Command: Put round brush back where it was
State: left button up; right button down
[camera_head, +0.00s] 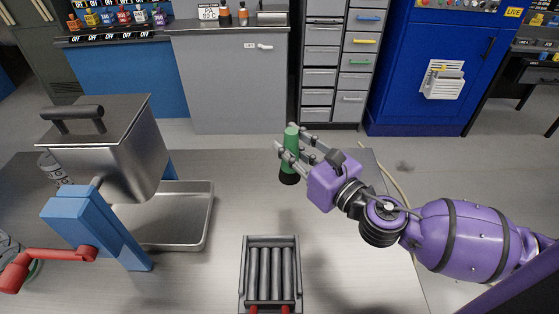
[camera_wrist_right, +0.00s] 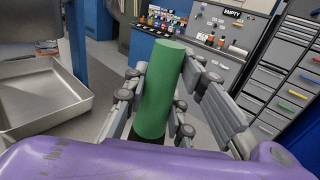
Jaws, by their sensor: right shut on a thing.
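The round brush (camera_head: 290,158) has a green handle and a black lower end. It is upright near the back edge of the table, in the middle of the head view. My right gripper (camera_head: 284,147) is shut around its green handle, reaching in from the right. In the right wrist view the green handle (camera_wrist_right: 161,92) stands between the grey fingers, and its lower end is mostly hidden behind my purple gripper body. I cannot tell whether the brush touches the table. My left gripper is not in view.
A steel hopper (camera_head: 115,150) on a blue stand (camera_head: 95,225) with a red crank (camera_head: 50,256) stands at the left, beside a steel tray (camera_head: 208,215). A roller rack (camera_head: 270,272) lies at the front middle. The table (camera_head: 340,260) is clear right of the rack.

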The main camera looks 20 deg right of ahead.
jog(key=w+f+b, duration=0.1)
jog(key=w+f, duration=0.1)
jog(key=f, duration=0.1)
jog(key=w+f, duration=0.3)
jog(key=f, duration=0.1)
jog(key=w+f+b, duration=0.1)
jog(key=w+f, duration=0.2)
jog(key=shift+w+a+f+b, duration=0.1)
jog(key=shift+a+f+b, duration=0.05)
jog(key=shift+f+b, duration=0.2)
jog(key=shift+r, duration=0.2)
jog(key=shift+f, duration=0.3)
jog(key=c, duration=1.7)
grip_release()
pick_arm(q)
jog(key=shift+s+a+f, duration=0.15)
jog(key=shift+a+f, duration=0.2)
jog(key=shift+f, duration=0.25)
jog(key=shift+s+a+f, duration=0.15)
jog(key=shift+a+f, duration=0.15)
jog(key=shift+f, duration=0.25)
pick_arm(e)
jog(key=shift+o, duration=1.2)
jog(key=shift+r, duration=0.1)
